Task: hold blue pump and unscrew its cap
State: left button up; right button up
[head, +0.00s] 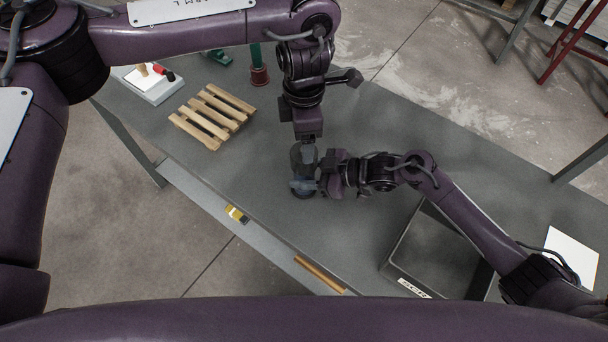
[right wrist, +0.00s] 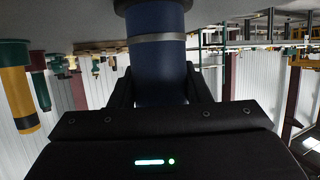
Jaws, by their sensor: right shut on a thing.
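The blue pump (head: 303,193) stands on the grey table near its front edge, mostly covered by my grippers. My right gripper (head: 312,186) comes in from the right and is shut on it. In the right wrist view, the pump's blue body (right wrist: 160,70) with a grey band sits between the two dark fingers. My left gripper (head: 304,156) points down directly above the pump, at its top. The cap is hidden there, and I cannot tell whether the left fingers are open or shut or touch it.
A wooden pallet (head: 212,117) lies left of the pump. A red and green pump (head: 259,75) stands behind it. A dark open box (head: 432,245) is at the right front, with a white sheet (head: 572,255) beyond. The table's front edge is close to the pump.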

aim_at(304, 176)
pick_arm(q)
jog(key=shift+c, duration=0.5)
pick_arm(e)
grip_shut()
pick_arm(q)
jog(key=shift+d, duration=0.1)
jog(key=shift+c, duration=0.4)
jog(key=m, duration=0.1)
jog(key=d+m, duration=0.1)
jog(key=m, duration=0.1)
jog(key=shift+d, duration=0.15)
jog(key=m, duration=0.3)
jog(key=shift+d, duration=0.25)
jog(key=shift+m, duration=1.1)
jog(key=shift+a+f+m, duration=0.1)
jog(key=shift+a+m, duration=0.1)
jog(key=shift+m, duration=0.7)
jog(key=m, duration=0.1)
jog(key=a+m, duration=0.1)
jog(key=m, duration=0.1)
jog(key=shift+a, duration=0.3)
notch_tip(304, 176, down, 8)
jog(key=shift+m, duration=0.3)
